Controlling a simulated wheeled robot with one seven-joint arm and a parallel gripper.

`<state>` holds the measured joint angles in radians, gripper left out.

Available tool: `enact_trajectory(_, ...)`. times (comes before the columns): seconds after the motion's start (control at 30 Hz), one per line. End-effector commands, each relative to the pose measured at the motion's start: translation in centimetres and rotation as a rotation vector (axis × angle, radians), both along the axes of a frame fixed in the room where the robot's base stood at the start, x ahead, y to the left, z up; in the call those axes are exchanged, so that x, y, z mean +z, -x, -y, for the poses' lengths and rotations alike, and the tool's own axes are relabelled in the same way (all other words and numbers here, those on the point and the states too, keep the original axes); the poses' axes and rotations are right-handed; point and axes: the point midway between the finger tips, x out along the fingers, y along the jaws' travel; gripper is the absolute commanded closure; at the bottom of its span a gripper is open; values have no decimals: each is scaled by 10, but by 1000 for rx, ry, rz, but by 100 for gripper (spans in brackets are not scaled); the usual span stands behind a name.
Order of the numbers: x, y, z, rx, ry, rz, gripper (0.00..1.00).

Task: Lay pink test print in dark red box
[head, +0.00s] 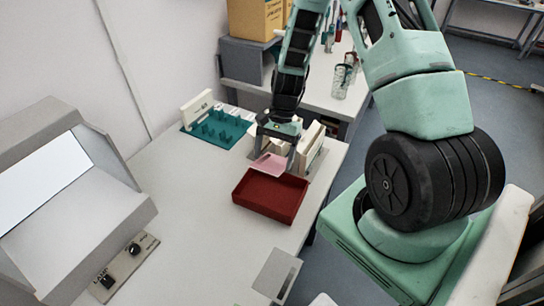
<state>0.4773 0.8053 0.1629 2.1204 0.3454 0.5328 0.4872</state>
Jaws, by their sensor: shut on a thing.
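The pink test print (269,164) is a small flat piece just below my gripper (276,151). My gripper points down and is shut on the print. The print is at the back edge of the dark red box (262,208), and its front part appears to overlap the box's back wall in the picture. I cannot tell its exact height above the box. The dark red box is a shallow open tray on the grey table, and the part of its inside that shows looks empty.
A teal pegged rack (215,130) stands behind the box to the left. Cream upright panels (311,145) stand just right of my gripper. A grey lightbox-like machine (75,195) is at the left. A grey plate (277,274) lies at the front. Table left of the box is clear.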

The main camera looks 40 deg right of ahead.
Motion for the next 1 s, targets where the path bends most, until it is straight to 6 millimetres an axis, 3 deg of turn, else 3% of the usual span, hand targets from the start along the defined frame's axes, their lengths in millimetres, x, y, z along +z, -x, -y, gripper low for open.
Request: enact_trajectory(1.0,-71,0,-1,3,0,0,45)
